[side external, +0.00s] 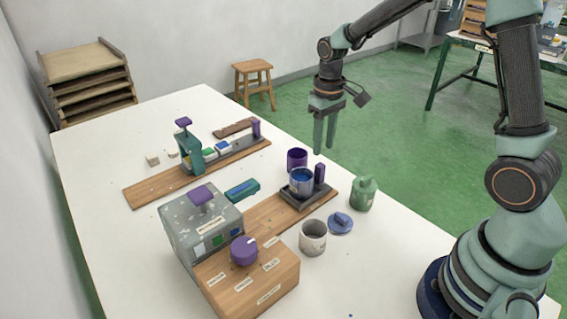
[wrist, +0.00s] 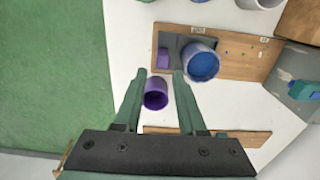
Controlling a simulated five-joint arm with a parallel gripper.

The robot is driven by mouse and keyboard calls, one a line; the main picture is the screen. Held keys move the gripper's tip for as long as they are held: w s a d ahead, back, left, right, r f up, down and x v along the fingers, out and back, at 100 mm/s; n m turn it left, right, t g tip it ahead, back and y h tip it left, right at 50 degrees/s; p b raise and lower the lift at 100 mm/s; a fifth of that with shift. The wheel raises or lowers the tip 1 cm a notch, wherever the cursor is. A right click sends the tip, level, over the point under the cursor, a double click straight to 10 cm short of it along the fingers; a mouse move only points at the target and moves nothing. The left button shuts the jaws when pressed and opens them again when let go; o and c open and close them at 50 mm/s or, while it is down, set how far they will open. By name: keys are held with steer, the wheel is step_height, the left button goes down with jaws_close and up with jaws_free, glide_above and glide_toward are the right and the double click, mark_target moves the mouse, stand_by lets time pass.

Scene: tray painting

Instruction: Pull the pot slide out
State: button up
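The pot slide (side external: 307,197) is a dark carriage with an upright purple handle (side external: 319,173), at the right end of a wooden board (side external: 278,215). A grey pot of blue paint (side external: 301,187) stands on it. In the wrist view the purple handle (wrist: 163,59) shows beside the blue paint pot (wrist: 201,62), on the board (wrist: 240,62). My gripper (side external: 323,150) hangs pointing down above the table's far right edge, apart from the slide. In the wrist view my gripper (wrist: 157,76) is open and empty, its fingers spread, with the handle just beyond the fingertips.
A purple cup (side external: 297,155) stands close behind the slide. A grey box (side external: 178,225) and a wooden box with a purple knob (side external: 244,251) are at left.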

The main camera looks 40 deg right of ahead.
step_height(320, 180, up, 5)
steer(key=shift+f, duration=0.15)
stand_by(0.3)
steer(key=s+a+r+t, duration=0.3)
steer(key=s+r+t, duration=0.2)
steer(key=s+r, duration=0.3)
steer(key=s, duration=0.4)
steer(key=shift+s+a+r+t, duration=0.25)
steer(key=shift+a+r+t, duration=0.05)
steer(key=shift+a+r, duration=0.1)
